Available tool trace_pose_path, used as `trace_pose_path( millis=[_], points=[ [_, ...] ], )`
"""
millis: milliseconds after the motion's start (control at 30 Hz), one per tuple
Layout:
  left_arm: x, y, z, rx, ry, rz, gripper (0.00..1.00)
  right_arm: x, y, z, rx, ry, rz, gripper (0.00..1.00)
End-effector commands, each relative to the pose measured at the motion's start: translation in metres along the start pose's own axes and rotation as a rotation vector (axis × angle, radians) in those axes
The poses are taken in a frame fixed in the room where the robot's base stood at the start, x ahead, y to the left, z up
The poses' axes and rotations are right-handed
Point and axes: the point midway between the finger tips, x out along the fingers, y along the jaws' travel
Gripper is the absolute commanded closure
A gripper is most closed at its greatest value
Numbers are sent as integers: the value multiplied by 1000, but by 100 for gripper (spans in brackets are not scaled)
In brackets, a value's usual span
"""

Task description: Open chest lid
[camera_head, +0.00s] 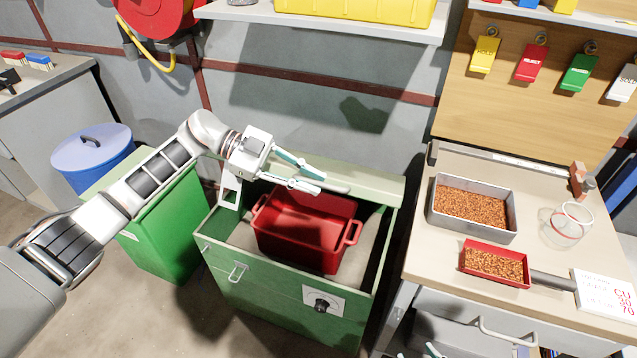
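The green chest (270,300) stands in the middle with its top open. Its pale green lid (375,183) is raised along the back edge, by the wall. A grey bar, seemingly the lid's handle (338,189), shows at the lid's front. My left gripper (322,184) is over the back of the chest, fingers apart, tips beside this bar; I cannot tell whether they touch it. A red two-handled bin (300,238) sits inside the chest. Small teal tips at the bottom edge look like my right gripper (434,350); most of it is out of frame.
At right, a workbench (415,270) holds a grey tray (433,210) and a red scoop (497,283), both with copper-coloured granules, and a glass jar (571,222). A green box (165,245) and a blue-lidded bin (90,150) stand left. A shelf (330,28) hangs above.

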Motion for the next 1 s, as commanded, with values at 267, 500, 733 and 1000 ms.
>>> trace_pose_path(
  millis=[267, 500, 733, 1000],
  points=[
    [-59, -1, 0, 0, -4, -3, 83, 0, 1, -1, 0, 3, 2, 60],
    [-91, 0, 0, -1, -2, -1, 83, 0, 1, -2, 0, 3, 2, 60],
    [-98, 0, 0, 1, -1, -1, 83, 0, 1, -2, 0, 4, 2, 60],
    [-96, 0, 0, 2, 1, -2, 100, 0, 1, -2, 1, 3, 2, 60]
  ],
)
